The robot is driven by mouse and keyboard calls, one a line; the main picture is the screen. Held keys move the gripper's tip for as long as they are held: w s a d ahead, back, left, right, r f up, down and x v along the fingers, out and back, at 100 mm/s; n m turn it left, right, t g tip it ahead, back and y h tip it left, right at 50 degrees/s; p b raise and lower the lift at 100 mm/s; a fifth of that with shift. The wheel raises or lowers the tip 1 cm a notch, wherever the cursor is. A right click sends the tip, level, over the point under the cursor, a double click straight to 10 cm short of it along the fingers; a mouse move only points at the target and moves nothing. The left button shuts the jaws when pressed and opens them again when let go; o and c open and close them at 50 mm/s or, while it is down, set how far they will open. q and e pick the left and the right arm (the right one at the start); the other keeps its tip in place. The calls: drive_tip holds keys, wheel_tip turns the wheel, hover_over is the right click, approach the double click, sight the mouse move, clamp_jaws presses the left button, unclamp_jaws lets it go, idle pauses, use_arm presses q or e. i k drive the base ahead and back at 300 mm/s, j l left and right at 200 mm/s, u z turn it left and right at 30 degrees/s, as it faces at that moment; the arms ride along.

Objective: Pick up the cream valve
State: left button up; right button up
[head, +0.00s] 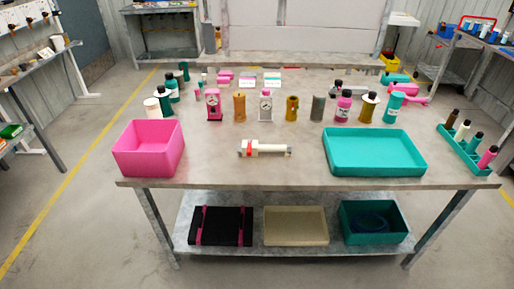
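A cream cylindrical piece (270,149) with a red band near its left end lies on its side on the grey table (230,172). It looks like the cream valve, though its fine detail is too small to make out. It lies near the middle of the table's front part, with its long axis running left to right. Nothing touches it. Neither of my grippers shows in the head view.
A pink bin (150,160) stands at the front left of the table and a teal tray (375,168) at the front right. A row of bottles, cylinders and dial gauges (265,106) stands behind. A teal rack (462,152) with several bottles sits at the right edge.

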sight(287, 149)
drive_tip(key=i, duration=1.15)
